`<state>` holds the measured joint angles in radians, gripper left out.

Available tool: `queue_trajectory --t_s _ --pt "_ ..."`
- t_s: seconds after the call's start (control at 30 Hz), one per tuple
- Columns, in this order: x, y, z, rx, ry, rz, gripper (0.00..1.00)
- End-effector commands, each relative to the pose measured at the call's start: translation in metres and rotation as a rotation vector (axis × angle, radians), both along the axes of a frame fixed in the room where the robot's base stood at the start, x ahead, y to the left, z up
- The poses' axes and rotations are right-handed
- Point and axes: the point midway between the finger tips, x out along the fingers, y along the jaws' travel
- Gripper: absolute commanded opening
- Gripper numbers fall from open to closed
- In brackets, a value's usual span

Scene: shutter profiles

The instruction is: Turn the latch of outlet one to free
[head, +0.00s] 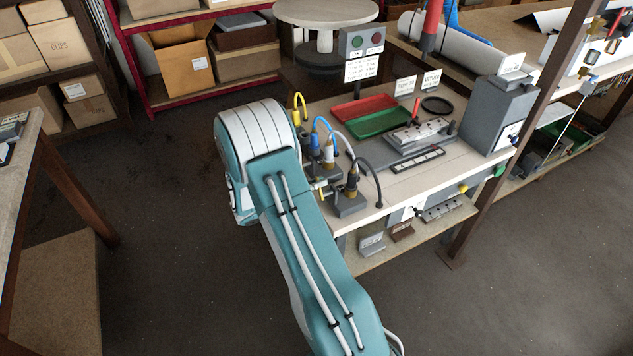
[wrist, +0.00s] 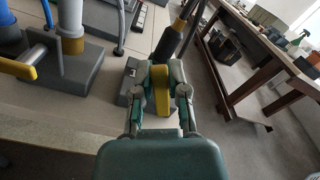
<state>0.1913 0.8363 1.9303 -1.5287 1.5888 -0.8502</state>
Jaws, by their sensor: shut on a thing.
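In the wrist view, my gripper (wrist: 161,92) is shut on a yellow latch lever (wrist: 161,88), which stands upright between its two fingers. Just behind it is a black cylindrical outlet body (wrist: 166,44) on a grey base (wrist: 127,84). Another yellow latch (wrist: 18,68) on a silver stem is at the left, beside a grey base with a brass collar (wrist: 72,45). In the head view, outlets with yellow (head: 297,117), blue (head: 329,152) and black (head: 352,178) hoses stand along the left bench edge. My arm hides the gripper there. I cannot read which outlet is number one.
The bench (head: 425,180) also bears a red tray (head: 363,106), a green tray (head: 383,121), a grey block with fittings (head: 405,145) and a grey cabinet (head: 499,115). A sign box with two buttons (head: 361,41) stands behind. Open floor (head: 150,240) lies left of my arm.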

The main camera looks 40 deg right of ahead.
Motion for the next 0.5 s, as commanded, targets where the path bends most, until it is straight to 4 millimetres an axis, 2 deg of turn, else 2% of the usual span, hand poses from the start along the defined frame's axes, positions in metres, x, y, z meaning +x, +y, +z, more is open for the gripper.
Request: queue_trajectory --t_s 0.5 --pt "-0.015 0.004 0.001 -0.083 -0.375 0.001 0.0"
